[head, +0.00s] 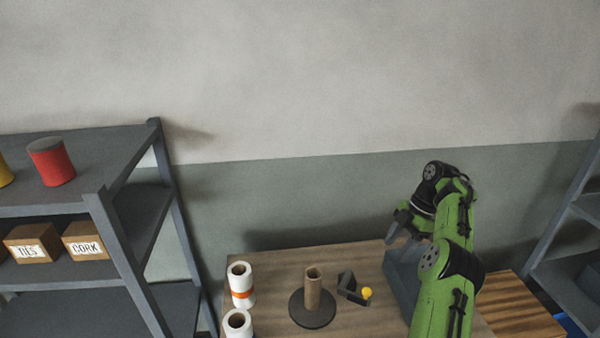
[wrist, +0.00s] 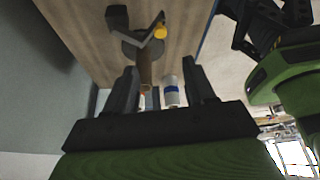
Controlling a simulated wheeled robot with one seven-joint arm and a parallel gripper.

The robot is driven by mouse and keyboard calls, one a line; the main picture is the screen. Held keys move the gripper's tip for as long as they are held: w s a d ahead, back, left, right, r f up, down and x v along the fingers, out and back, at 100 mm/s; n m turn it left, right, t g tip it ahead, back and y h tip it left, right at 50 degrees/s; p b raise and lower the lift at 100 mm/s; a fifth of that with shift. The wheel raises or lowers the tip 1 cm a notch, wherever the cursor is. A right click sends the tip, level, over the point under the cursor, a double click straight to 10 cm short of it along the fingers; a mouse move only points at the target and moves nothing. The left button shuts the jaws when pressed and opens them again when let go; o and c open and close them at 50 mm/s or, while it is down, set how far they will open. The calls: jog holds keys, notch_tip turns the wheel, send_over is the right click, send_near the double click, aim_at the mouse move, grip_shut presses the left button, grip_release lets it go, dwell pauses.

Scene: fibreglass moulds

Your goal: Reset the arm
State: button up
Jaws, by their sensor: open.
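My green arm reaches in from the right in the head view, and my gripper (head: 396,228) is above the right part of the wooden table (head: 262,262). In the wrist view my gripper (wrist: 163,82) has its two dark fingers apart with nothing held between them. A brown tube (head: 313,288) stands upright on a dark round base, left of my gripper; the tube also shows in the wrist view (wrist: 145,68). A dark angled tool (head: 348,286) with a yellow ball (head: 367,293) lies beside the base.
A white roll with an orange band (head: 241,285) and another white roll (head: 237,323) stand at the table's left. A grey bin (head: 402,272) is beside my arm, partly hidden. Shelves (head: 120,215) with a red can (head: 51,162) and labelled boxes stand left; another rack (head: 565,240) stands right.

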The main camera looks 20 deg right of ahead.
jog(key=a+r+m+h+b, duration=0.15)
jog(key=a+r, duration=0.25)
jog(key=a, duration=0.4)
jog(key=a+r+m+h, duration=0.1)
jog(key=a+r+m, duration=0.1)
jog(key=a+r, duration=0.35)
jog(key=a+r+m+h+b, duration=0.1)
jog(key=a+r+m, duration=0.15)
jog(key=a, duration=0.65)
jog(key=s+a+m+t+h+b, duration=0.1)
jog(key=s+a+m+t+b, duration=0.15)
jog(key=s+a+m, duration=0.6)
jog(key=s+a+f+m+t, duration=0.1)
jog(key=s+f, duration=0.4)
jog(key=s, duration=0.9)
jog(key=shift+s+f+m+t+b, duration=0.35)
jog(key=shift+s+m+t, duration=0.05)
jog(key=shift+m+t, duration=0.45)
